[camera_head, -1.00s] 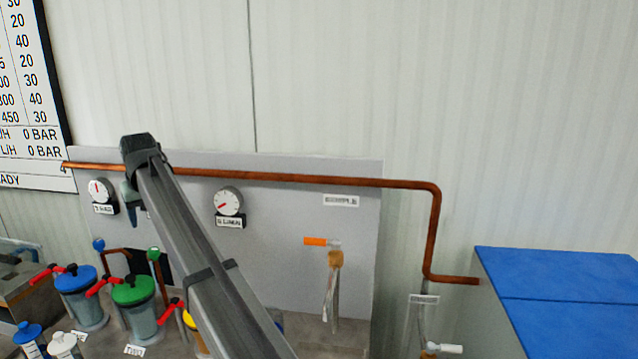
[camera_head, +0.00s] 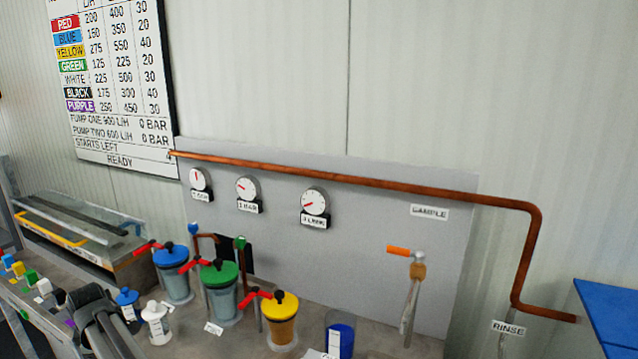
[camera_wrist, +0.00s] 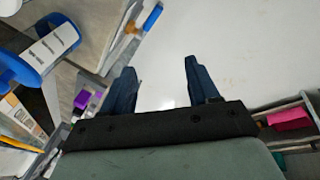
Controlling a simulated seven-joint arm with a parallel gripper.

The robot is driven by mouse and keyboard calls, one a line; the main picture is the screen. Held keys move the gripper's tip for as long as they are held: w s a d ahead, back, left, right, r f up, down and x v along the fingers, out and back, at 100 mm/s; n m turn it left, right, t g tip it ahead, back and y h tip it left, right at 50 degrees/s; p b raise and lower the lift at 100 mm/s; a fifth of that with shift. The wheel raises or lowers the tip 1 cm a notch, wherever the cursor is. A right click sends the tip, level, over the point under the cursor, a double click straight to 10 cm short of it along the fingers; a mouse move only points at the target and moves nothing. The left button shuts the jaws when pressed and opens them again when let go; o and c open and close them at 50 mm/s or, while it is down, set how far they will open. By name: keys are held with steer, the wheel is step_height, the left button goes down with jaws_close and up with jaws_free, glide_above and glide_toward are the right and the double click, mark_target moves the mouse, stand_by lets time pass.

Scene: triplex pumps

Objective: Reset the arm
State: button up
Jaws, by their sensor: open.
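My arm (camera_head: 108,330) shows at the lower left of the head view, low over the front of the bench, left of a small white bottle (camera_head: 156,322) and a small blue bottle (camera_head: 128,303). The fingertips cannot be made out there. In the wrist view my gripper (camera_wrist: 160,68) has its two dark blue fingers spread apart, with nothing between them. A pale, plain surface lies beyond the fingers. A blue-ringed container with a white label (camera_wrist: 52,45) is at the upper left of the wrist view, apart from the fingers.
Lidded pots in blue (camera_head: 174,280), green (camera_head: 220,290) and yellow (camera_head: 282,318) stand on the bench. A grey panel (camera_head: 400,255) with three gauges and a copper pipe (camera_head: 350,180) stands behind. Small colored blocks line the left edge. A blue-topped box (camera_head: 610,310) is at right.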

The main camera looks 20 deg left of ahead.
steer(key=s+d+f+n+t+h, duration=0.15)
steer(key=d+f, duration=0.35)
steer(key=f, duration=0.7)
steer(key=s+d+f+n, duration=0.15)
steer(key=d+f, duration=0.35)
steer(key=f, duration=0.8)
steer(key=d+f+n+t+h, duration=0.15)
steer(key=d+f, duration=0.35)
steer(key=f, duration=0.7)
steer(key=w+d+f+m+t, duration=0.1)
steer(key=w+d+f+m, duration=0.35)
steer(key=d+f, duration=0.6)
steer(key=w+d+f+m+t, duration=0.1)
steer(key=w+d+f+m, duration=0.2)
steer(key=d+f+m, duration=0.75)
steer(key=d+m+g+h, duration=0.3)
steer(key=d+m+g, duration=0.35)
steer(key=d, duration=2.15)
steer(key=s+d+r+m+g+y, duration=0.2)
steer(key=s+d+r+m+g, duration=0.75)
steer(key=d+r, duration=0.6)
steer(key=w+d+f+t, duration=0.1)
steer(key=d+f+t, duration=0.1)
steer(key=d, duration=0.9)
steer(key=shift+w+d+f+m+t+y, duration=0.2)
steer(key=shift+f+m+t+y, duration=0.15)
steer(key=shift+t, duration=0.35)
